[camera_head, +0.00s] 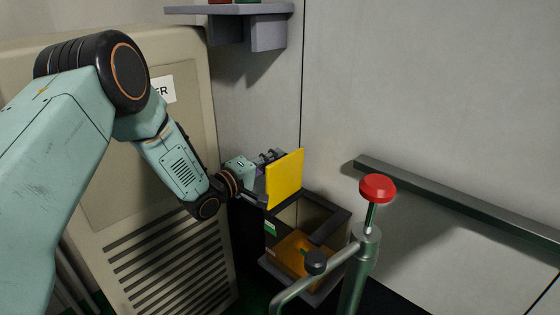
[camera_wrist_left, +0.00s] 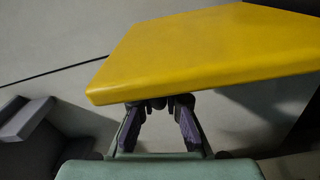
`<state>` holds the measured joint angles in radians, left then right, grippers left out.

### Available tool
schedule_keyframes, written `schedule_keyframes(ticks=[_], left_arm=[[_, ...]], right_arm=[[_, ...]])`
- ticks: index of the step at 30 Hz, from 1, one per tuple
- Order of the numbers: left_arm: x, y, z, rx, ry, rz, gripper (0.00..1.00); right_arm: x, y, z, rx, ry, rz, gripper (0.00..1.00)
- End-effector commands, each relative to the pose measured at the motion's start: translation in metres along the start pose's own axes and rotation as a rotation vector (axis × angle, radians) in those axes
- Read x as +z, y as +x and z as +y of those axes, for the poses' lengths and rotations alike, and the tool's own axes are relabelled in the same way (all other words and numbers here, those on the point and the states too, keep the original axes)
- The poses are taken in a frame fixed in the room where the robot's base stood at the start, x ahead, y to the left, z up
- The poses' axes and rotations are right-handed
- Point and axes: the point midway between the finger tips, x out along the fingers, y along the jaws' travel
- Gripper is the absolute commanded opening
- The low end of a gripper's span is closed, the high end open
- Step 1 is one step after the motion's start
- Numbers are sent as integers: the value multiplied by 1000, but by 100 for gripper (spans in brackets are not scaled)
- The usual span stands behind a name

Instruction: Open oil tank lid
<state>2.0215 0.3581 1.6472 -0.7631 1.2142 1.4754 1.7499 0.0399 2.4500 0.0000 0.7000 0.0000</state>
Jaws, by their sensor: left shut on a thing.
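The oil tank lid is a flat yellow plate (camera_head: 285,178), standing nearly upright above the back left of the tank in the head view. My left gripper (camera_head: 262,180) is at the lid's left side, shut on it. In the left wrist view the lid (camera_wrist_left: 210,50) spans the upper right, with the gripper fingers (camera_wrist_left: 160,110) meeting at its lower edge. The oil tank (camera_head: 340,220) is an open dark box below, with orange-brown contents (camera_head: 298,254) showing inside. The fingertips' exact contact is partly hidden by the lid. My right gripper is not in view.
A green pipe with a red knob (camera_head: 377,187) and a black knob (camera_head: 316,262) stands in front of the tank. A beige vented cabinet (camera_head: 150,215) is at left. A grey shelf (camera_head: 230,10) is above, and a dark rail (camera_head: 460,198) runs along the right wall.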

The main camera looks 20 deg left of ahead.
Motion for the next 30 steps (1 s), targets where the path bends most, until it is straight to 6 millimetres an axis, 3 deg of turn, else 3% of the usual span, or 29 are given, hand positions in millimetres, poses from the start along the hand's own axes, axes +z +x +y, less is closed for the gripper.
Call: schedule_keyframes(ticks=[9,27,28,30], left_arm=[[-14,1,-8,4,-29,3,0],[-16,0,-12,1,-29,2,0],[-15,0,-12,1,-30,2,13],[-15,0,-12,1,-30,2,19]], right_arm=[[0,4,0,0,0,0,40],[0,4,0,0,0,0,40],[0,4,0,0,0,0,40],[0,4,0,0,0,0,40]])
